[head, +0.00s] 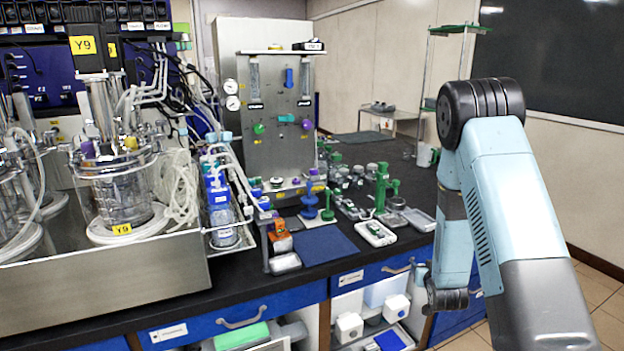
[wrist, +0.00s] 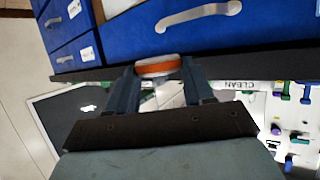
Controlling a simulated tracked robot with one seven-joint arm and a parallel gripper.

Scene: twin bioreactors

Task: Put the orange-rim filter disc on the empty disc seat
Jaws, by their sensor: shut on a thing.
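The orange-rim filter disc (wrist: 158,67) has a pale face and an orange band. In the wrist view it is between the fingertips of my gripper (wrist: 160,72), which is shut on it. In the head view my gripper (head: 442,296) hangs low at the front of the bench, beside the drawers. I cannot make out the disc in the head view. I cannot tell for certain which of the small fittings on the bench is the empty disc seat.
On the black bench are a blue mat (head: 325,245), a white tray (head: 376,233), a green stand (head: 382,188) and a blue stand (head: 310,200). A glass bioreactor (head: 118,190) stands left. Blue drawers (head: 235,318) and their handles lie close to my gripper.

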